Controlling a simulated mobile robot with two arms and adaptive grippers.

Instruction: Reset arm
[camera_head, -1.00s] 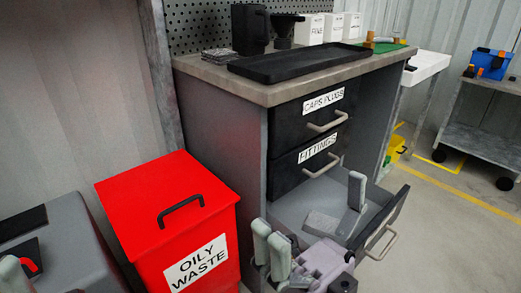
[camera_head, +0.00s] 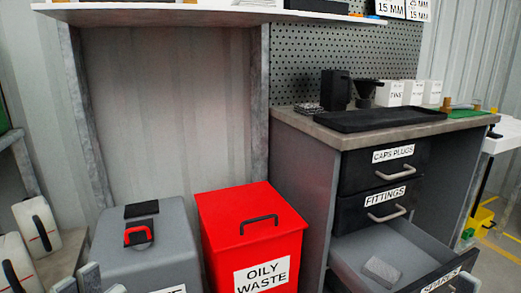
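Pale grey pads of my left gripper (camera_head: 90,277) show at the bottom left edge, in front of the grey bin. Most of this gripper is cut off, so its opening cannot be judged. My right gripper is out of view. The bottom drawer (camera_head: 345,248) of the workbench, labelled SPARES, stands pulled open. A grey block (camera_head: 382,270) lies inside it. The drawers labelled CAPS PLUGS (camera_head: 386,166) and FITTINGS (camera_head: 376,205) are shut.
A red OILY WASTE bin (camera_head: 250,213) with a closed lid stands left of the workbench. A grey bin (camera_head: 165,250) stands beside it. A black tray (camera_head: 365,118) and white boxes (camera_head: 412,92) rest on the bench top (camera_head: 300,122). A white shelf (camera_head: 190,15) crosses above.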

